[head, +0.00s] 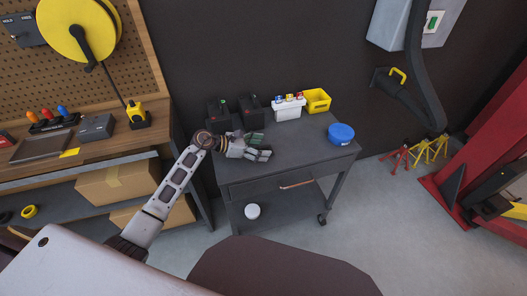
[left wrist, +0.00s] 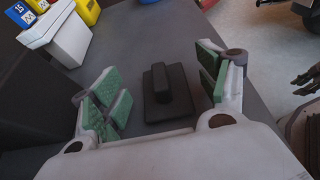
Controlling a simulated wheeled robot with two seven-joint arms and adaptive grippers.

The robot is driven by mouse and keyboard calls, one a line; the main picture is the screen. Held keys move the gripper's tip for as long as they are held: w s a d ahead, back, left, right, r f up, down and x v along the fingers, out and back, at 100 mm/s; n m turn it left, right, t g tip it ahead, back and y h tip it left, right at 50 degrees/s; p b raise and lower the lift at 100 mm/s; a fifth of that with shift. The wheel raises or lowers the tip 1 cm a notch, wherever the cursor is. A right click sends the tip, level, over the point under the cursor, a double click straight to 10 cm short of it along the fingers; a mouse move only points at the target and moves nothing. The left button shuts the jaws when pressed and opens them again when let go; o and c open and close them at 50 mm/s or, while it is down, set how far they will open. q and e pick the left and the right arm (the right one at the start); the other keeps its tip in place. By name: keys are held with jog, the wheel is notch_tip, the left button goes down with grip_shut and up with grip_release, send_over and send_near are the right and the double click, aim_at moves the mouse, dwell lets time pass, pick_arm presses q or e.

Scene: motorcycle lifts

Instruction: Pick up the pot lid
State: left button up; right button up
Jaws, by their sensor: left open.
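A dark, flat, square piece with a raised block handle, which looks like the pot lid (left wrist: 180,108), lies on the grey cart top in the left wrist view. My left gripper (left wrist: 163,82) is open, with its green-padded fingers on either side of the lid in that picture. I see no contact between them. In the head view, my left gripper (head: 259,147) hangs over the left front part of the cart top (head: 300,152). I cannot make out the lid there.
Dark boxes (head: 219,112), a white bin (head: 289,109) and a yellow crate (head: 318,100) line the cart's back. A blue round container (head: 341,134) stands at its right. A white round object (head: 252,211) is on the lower shelf. The cart top's middle is clear.

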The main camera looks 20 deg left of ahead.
aim_at(260, 147)
pick_arm(q)
jog(key=c, duration=1.1)
pick_arm(e)
jog(key=shift+s, duration=0.1)
